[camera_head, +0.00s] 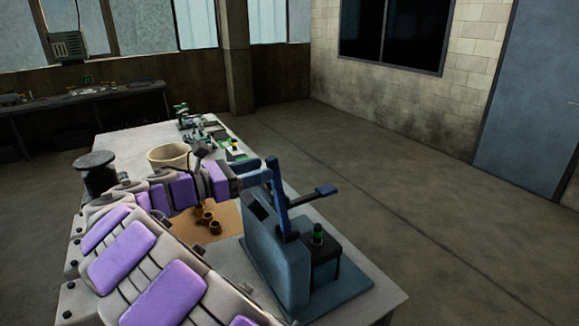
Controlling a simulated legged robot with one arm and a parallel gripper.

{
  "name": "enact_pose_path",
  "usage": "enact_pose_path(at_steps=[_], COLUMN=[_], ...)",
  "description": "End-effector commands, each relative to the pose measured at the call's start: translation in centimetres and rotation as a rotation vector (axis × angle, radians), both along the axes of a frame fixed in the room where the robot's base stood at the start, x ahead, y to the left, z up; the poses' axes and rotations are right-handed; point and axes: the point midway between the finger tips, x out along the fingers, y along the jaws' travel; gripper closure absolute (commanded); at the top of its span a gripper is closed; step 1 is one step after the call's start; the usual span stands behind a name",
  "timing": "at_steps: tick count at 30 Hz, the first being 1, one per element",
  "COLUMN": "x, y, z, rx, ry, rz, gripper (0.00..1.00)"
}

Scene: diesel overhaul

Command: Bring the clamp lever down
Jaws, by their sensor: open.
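A blue clamp fixture (282,262) stands on a blue base plate at the near right end of the white table. A blue lever (279,205) stands nearly upright at its top. A small dark cylinder with a green band (317,235) stands on a black block beside the fixture. My gripper (262,173) is open, just left of the upright lever's top. Whether they touch is hidden.
On the white table (135,139) are a cream bucket (168,156), a dark round-topped object (96,172) and several brass-coloured parts (207,218) on a brown mat. Small green parts (235,146) lie at the far end. The floor to the right is clear.

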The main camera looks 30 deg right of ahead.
Motion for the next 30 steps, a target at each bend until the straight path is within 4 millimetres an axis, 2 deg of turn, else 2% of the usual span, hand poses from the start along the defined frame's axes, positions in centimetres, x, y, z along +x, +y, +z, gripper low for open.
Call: enact_pose_path(at_steps=[5,12,16,19,27,30], x=[0.1,0.2,0.2,0.3,0.3,0.3], y=[-2.6,-7.8,-9.8,-10.0,-8.3,-8.4], z=[-0.2,-0.2,-0.3,-0.3,0.0,0.0], rx=[-0.008,0.003,0.009,0.008,-0.006,-0.006], ry=[0.0,-0.004,-0.003,-0.003,-0.002,-0.002], rz=[-0.001,-0.001,-0.001,0.001,0.003,0.003], gripper=[0.48,0.48,0.48,0.48,0.48,0.56])
